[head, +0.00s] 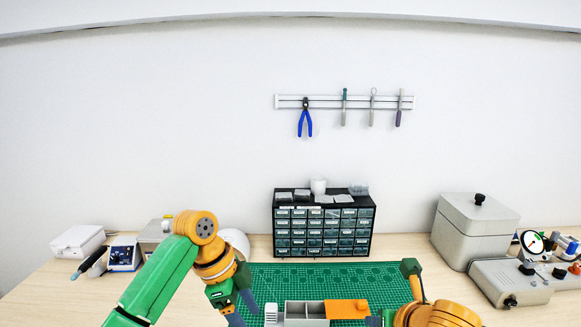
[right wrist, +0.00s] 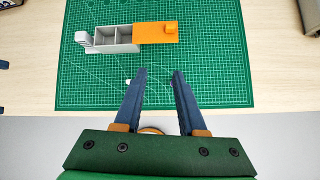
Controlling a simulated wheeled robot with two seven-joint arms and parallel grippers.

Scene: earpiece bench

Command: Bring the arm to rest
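My right gripper (right wrist: 160,72) is open, its two blue fingers apart with nothing between them, above the near part of the green mat. In the head view the right arm is at the lower right, its gripper mostly cut off by the bottom edge. My left gripper (head: 244,311) hangs at the mat's left side in the head view, its blue fingers apart and seemingly empty. A grey compartment tray (right wrist: 110,39) with an orange block (right wrist: 156,33) at its right end lies on the mat beyond the right fingertips. The tray (head: 304,310) and orange block (head: 346,309) also show in the head view.
A small white piece (right wrist: 127,81) lies beside the right gripper's left fingertip. A drawer cabinet (head: 322,230) stands behind the green mat (head: 320,276). Grey boxes (head: 474,232) and a gauge device (head: 510,281) stand right; a white box (head: 78,241) stands left.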

